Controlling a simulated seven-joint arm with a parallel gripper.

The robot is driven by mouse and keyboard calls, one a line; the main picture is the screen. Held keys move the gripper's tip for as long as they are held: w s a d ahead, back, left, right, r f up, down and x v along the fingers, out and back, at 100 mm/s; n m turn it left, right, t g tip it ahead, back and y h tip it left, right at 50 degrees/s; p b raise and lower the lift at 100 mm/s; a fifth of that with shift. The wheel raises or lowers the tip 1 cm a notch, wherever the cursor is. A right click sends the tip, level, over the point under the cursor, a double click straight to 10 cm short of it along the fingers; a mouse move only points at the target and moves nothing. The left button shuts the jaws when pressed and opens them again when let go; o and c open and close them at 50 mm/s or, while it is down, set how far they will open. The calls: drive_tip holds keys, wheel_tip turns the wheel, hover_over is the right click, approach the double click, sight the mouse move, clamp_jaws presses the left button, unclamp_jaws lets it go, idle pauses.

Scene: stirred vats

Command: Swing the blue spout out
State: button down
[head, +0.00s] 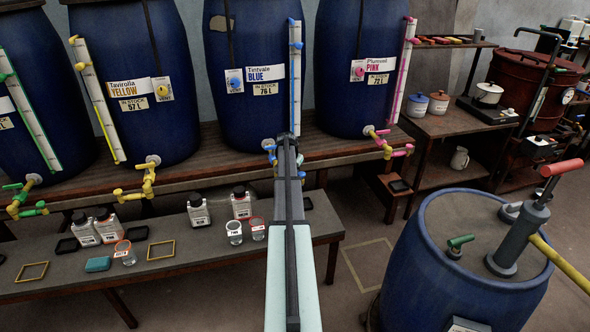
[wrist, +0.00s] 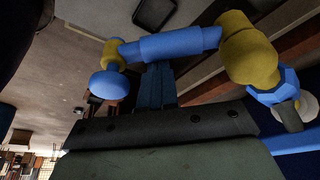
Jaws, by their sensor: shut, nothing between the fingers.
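The blue spout (wrist: 175,45) crosses the upper middle of the wrist view. Its blue tube runs from a yellow joint (wrist: 250,45) at right to a small yellow elbow with a blue rounded end (wrist: 108,85) at left. A blue nut (wrist: 275,90) and grey fitting join it to the blue vat (head: 243,110). My gripper (wrist: 160,68) is shut and empty, its fingertips at the tube's middle; I cannot tell if they touch it.
The yellow spout (head: 148,180) and pink spout (head: 387,145) hang from vats on either side. Below, a low bench (head: 185,258) holds bottles, glasses and trays. A blue drum with a pump (head: 425,270) stands at right. Floor shows between bench and drum.

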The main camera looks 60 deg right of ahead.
drive_tip(key=a+m, duration=0.1)
drive_tip(key=m, duration=0.1)
drive_tip(key=a+m+g, duration=0.1)
drive_tip(key=shift+s+a+m, duration=0.1)
drive_tip(key=shift+a+m, duration=0.2)
drive_tip(key=shift+m, duration=0.1)
drive_tip(key=shift+w+a+m+g+y, duration=0.1)
drive_tip(key=shift+w+a+m+g, duration=0.1)
drive_tip(key=shift+a+m, duration=0.35)
drive_tip(key=shift+w+a+m+g+y, duration=0.1)
drive_tip(key=shift+w+a+m+g, duration=0.1)
drive_tip(key=shift+a+m, duration=0.35)
drive_tip(key=shift+w+a+m+g+y, duration=0.1)
drive_tip(key=shift+w+a+m+g, duration=0.15)
drive_tip(key=shift+a, duration=0.6)
wheel_tip(320, 180, up, 10)
drive_tip(key=shift+s+d, duration=0.25)
drive_tip(key=shift+d, duration=0.05)
